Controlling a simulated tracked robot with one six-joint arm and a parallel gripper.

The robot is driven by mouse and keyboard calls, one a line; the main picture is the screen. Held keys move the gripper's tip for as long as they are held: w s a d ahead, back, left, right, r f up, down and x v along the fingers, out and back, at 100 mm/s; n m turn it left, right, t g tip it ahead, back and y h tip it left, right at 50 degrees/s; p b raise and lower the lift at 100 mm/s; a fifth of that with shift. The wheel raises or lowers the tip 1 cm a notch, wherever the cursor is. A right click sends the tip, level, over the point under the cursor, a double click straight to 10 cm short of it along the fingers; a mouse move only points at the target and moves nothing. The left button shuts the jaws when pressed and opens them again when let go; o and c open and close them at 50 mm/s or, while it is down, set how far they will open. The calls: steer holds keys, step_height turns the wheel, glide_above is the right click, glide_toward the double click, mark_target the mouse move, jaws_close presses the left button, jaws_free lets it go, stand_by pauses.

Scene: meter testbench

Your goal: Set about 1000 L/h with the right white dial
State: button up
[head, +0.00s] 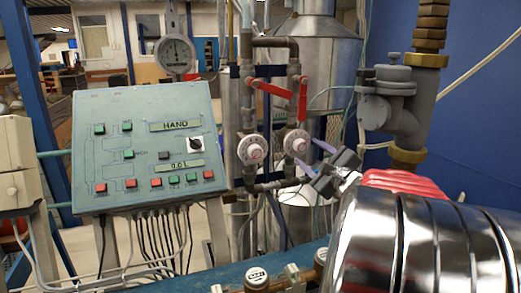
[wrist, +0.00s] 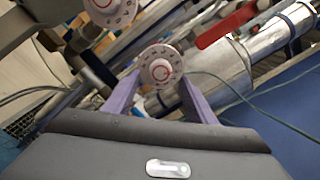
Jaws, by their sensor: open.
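The right white dial (head: 297,143) has a reddish centre and sits on the pipework right of a second white dial (head: 252,149). In the wrist view the right dial (wrist: 160,67) lies between the tips of my two purple fingers. My gripper (head: 299,162) comes in from the lower right and is open, one finger on either side of the dial in the wrist view (wrist: 160,84). I see no clear contact, and cannot tell whether the fingers touch the rim. The dial's scale marks are too small to read.
Two red levers, one slanted (head: 268,86) and one upright (head: 302,98), sit above the dials. A grey-green control panel (head: 140,145) with buttons stands at left. A grey valve body (head: 395,105) is at right. Thin green cables pass near the dial.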

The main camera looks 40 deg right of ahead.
mark_target(303, 148)
steer(key=shift+x, duration=2.05)
steer(key=c, duration=1)
